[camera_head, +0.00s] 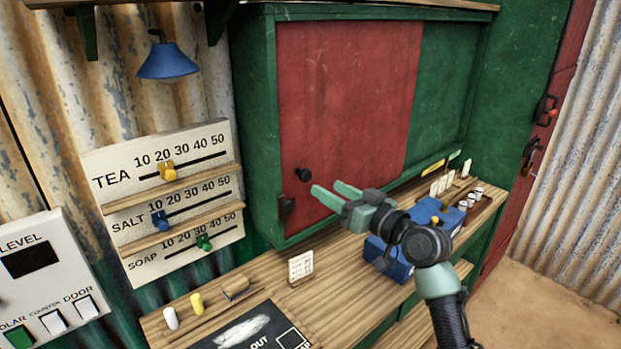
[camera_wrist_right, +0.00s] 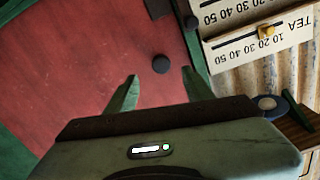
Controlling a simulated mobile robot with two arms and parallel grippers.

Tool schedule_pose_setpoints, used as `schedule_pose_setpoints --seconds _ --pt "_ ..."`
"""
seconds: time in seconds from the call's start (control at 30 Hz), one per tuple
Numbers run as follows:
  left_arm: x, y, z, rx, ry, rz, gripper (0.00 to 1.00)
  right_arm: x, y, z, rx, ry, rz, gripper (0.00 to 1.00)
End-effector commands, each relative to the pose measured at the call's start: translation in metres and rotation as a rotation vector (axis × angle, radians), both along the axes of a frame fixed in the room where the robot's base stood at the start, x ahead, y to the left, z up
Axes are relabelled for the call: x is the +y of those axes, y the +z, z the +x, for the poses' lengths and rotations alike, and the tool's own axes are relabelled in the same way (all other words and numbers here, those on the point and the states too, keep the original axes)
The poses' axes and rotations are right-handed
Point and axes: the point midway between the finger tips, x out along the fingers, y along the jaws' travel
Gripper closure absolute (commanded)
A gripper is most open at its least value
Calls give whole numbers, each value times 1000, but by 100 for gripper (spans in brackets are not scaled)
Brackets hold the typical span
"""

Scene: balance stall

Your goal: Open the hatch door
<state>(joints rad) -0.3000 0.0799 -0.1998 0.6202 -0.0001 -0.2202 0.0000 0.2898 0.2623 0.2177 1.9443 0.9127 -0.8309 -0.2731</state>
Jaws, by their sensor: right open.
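The hatch door (camera_head: 345,95) is a red panel in a green frame, and it appears shut. A dark round knob (camera_head: 303,174) sits near its lower left. A dark latch-like piece (camera_head: 287,205) is on the frame's left side below the knob. My right gripper (camera_head: 328,190) is open and empty, its green fingers pointing at the door just right of and below the knob. In the right wrist view the knob (camera_wrist_right: 161,64) lies beyond the fingertips, between their lines, and apart from them. The red door (camera_wrist_right: 80,60) fills much of that view. My left gripper is not in view.
A wooden counter (camera_head: 330,290) runs below the hatch with a blue box (camera_head: 390,262), a small card (camera_head: 300,266) and a slate (camera_head: 250,330). A slider board (camera_head: 165,200) hangs to the left. A blue lamp (camera_head: 167,62) hangs above it. A switch panel (camera_head: 45,285) is at far left.

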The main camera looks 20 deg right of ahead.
Motion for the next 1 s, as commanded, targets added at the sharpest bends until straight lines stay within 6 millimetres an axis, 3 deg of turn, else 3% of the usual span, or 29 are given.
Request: schedule_pose_setpoints --seconds 0.5,0.87,1.0 --pt "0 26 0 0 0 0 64 24 3 65 -2 1 6 48" --pt "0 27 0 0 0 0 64 26 1 72 -3 1 3 48" --pt "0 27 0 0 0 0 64 26 1 72 -3 1 3 81"
